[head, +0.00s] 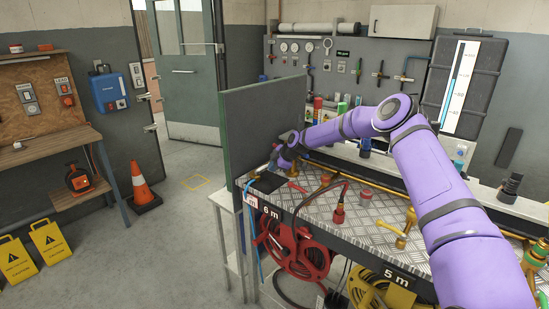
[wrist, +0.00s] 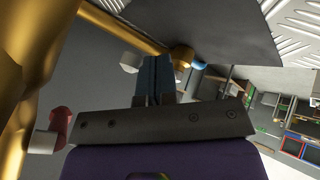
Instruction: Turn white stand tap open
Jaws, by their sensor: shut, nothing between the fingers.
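My gripper (head: 274,163) is at the far left end of the metal-topped bench, beside the dark green panel. In the wrist view its blue fingers (wrist: 154,78) are together with nothing between them. A small white piece (wrist: 129,62) sits beside a brass pipe (wrist: 120,27), just left of the fingertips and apart from them. I cannot tell whether it is the white stand tap's handle. A red knob (wrist: 61,121) with a white end is farther left. In the head view my arm covers part of the bench, and no white stand tap can be made out for certain.
The green panel (head: 262,123) stands close to my gripper. The bench top (head: 370,217) carries brass pipes, a red fitting (head: 338,211) and a brass fitting (head: 400,232). A red hose reel (head: 300,250) and a yellow one hang below. Open floor lies to the left.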

